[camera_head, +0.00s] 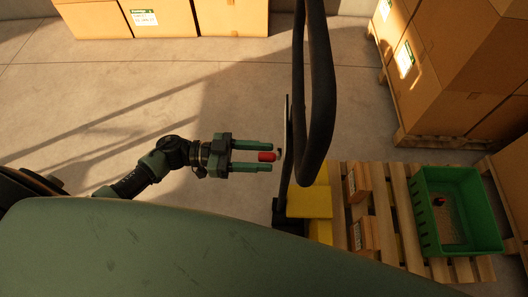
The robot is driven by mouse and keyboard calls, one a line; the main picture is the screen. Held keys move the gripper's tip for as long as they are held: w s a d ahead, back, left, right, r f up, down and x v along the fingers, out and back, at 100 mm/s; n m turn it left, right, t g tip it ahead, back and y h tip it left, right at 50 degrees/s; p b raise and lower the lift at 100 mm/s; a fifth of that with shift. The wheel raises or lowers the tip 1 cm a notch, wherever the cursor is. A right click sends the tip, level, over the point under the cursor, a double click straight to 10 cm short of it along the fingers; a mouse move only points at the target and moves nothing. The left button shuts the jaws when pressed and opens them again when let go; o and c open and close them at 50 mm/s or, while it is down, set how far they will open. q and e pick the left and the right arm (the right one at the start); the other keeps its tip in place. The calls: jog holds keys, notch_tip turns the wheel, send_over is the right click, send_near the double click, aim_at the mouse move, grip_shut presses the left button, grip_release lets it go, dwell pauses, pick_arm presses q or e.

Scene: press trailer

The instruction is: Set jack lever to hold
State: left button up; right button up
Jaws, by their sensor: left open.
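The jack lever's red knob (266,156) shows near the centre, on the left side of the pallet jack's dark upright handle (317,90). My left gripper (272,156) comes in from the left and points right. It is open, with one finger above the red knob and one below it in the picture. The knob lies between the fingers near their tips, with gaps on both sides. I cannot tell the depth between them. The lever's setting cannot be read from here. My right gripper is not in view.
The jack's yellow body (310,202) stands against a wooden pallet (383,215) that carries a green crate (488,240). Cardboard boxes (232,17) stand at the back, and stacked boxes (455,60) at the right. The concrete floor left of the handle is clear.

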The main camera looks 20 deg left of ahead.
pick_arm(q)
jog(key=shift+w+d, duration=0.1)
jog(key=shift+d, duration=0.25)
grip_shut()
dwell(1.2)
